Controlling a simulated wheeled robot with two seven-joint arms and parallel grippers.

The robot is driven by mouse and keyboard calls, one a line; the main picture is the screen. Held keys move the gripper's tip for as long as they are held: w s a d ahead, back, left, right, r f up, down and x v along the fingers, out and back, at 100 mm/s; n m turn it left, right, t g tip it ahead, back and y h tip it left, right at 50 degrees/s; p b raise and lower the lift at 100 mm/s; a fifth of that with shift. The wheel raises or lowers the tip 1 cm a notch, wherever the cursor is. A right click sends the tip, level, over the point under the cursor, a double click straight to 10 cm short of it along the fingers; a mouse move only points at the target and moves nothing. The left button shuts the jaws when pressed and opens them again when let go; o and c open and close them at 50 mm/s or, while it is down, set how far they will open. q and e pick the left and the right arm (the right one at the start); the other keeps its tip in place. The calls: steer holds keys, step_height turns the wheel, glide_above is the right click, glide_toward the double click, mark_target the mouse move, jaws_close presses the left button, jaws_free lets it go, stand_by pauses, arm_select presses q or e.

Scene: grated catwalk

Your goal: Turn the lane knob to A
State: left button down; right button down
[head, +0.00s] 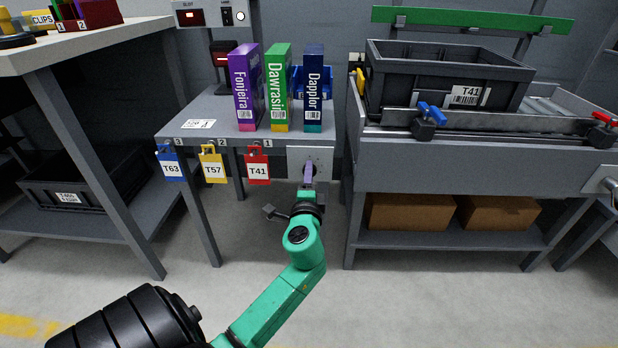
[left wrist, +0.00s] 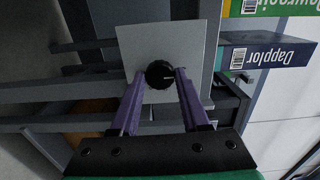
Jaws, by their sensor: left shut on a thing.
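The lane knob (left wrist: 159,74) is a round black dial on a pale plate (left wrist: 140,42) in the left wrist view. A small pale mark shows near its right side, but I cannot read any letters around it. In the head view the plate (head: 325,156) is on the front of the small grey table, and the knob is hidden behind my gripper. My left gripper (head: 309,172) has purple fingers and is shut on the knob, one finger on each side in the left wrist view (left wrist: 159,82). My right gripper is not in view.
Purple, green and navy boxes (head: 278,92) stand on the table (head: 190,112) above the plate. Blue, yellow and red tags (head: 258,168) hang from its front edge left of my gripper. A conveyor bench (head: 450,150) with a dark crate (head: 400,100) stands close on the right.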

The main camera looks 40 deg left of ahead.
arm_select(q)
steer(key=shift+f, duration=0.1)
steer(key=shift+c, duration=1.9)
jaws_free()
steer(key=shift+s+d, duration=0.1)
steer(key=v, duration=1.4)
steer(key=shift+s+d, duration=0.15)
